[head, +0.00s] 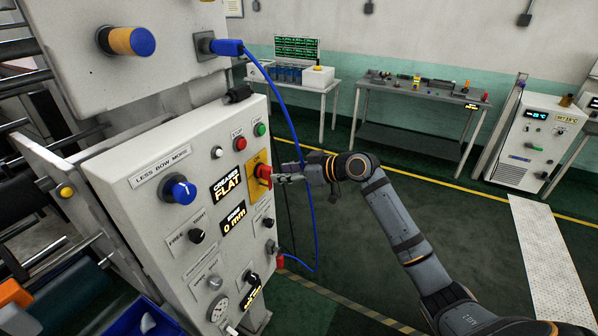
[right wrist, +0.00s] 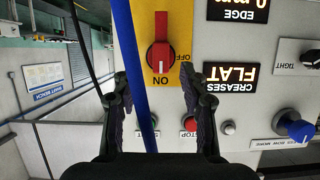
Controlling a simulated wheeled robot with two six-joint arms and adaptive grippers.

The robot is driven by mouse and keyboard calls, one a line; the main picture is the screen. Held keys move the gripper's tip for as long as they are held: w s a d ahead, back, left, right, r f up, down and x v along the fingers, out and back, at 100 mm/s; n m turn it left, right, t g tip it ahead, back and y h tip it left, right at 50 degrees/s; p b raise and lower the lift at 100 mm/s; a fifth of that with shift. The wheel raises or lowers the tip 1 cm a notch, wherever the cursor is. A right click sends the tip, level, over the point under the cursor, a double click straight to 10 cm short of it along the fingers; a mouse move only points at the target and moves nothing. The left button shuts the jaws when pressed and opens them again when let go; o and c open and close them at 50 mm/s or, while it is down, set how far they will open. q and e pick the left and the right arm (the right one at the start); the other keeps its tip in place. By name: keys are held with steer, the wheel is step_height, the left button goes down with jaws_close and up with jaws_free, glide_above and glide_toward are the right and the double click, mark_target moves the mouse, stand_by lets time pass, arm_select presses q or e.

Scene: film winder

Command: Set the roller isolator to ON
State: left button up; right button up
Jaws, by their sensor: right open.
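The roller isolator is a red rotary handle on a yellow plate (head: 254,187) at the right edge of the grey control panel. In the right wrist view, which is upside down, the red handle (right wrist: 161,52) stands in line with the word ON. The word OFF is to its side. Contact cannot be told. My left gripper is not in view.
A blue cable (head: 288,112) hangs beside my right gripper and crosses between its fingers in the wrist view. Green and red push buttons (head: 240,143) and a CREASES FLAT display (head: 227,187) are near the isolator. Tables (head: 420,92) stand behind; open floor lies between.

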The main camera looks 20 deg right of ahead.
steer(key=v, duration=0.7)
steer(key=shift+s, duration=0.15)
steer(key=shift+d, duration=0.1)
stand_by(0.3)
